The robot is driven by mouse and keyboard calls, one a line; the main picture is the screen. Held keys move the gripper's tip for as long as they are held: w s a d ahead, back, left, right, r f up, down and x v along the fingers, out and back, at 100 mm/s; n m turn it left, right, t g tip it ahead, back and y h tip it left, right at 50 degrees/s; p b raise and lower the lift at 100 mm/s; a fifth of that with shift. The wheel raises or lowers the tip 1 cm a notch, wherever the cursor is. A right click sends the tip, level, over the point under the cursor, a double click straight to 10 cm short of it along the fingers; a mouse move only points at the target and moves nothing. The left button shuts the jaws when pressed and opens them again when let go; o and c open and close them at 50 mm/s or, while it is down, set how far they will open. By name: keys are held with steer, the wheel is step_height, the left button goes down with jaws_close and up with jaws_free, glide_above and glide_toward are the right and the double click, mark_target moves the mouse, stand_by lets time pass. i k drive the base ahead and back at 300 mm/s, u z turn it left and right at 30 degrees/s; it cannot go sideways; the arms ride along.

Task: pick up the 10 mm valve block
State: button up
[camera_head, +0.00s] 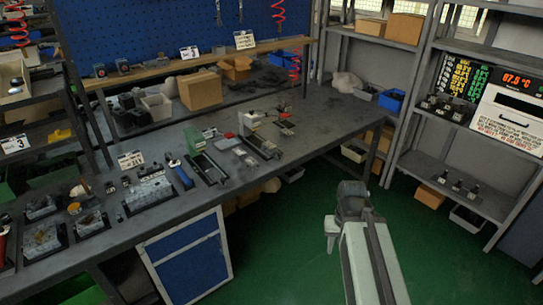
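No block can be read as the 10 mm one; the size marks are too small to tell. Small dark block-like parts (110,187) stand in a row on the workbench at left, behind a tray of clear pieces (149,193). Dark block-like parts (443,106) also sit on the upper right shelf, and several more (459,187) on the shelf below. I cannot tell which of these are valve blocks. My gripper (331,241) is at the end of my pale arm, pointing down over the green floor, apart from the bench and shelves. Its fingers are not clear enough to judge.
The long grey workbench (262,178) carries fixtures, trays and a cardboard box (200,90). A blue cabinet (188,262) is under its front edge. A metal rack (420,143) stands at right with a white display unit (509,118). The green floor (290,240) between is open.

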mark_target(268, 147)
steer(key=u, duration=0.45)
steer(key=i, duration=1)
steer(key=u, duration=1.75)
steer(key=k, duration=1.4)
steer(key=z, duration=1.25)
steer(key=i, duration=0.95)
steer(key=z, duration=0.05)
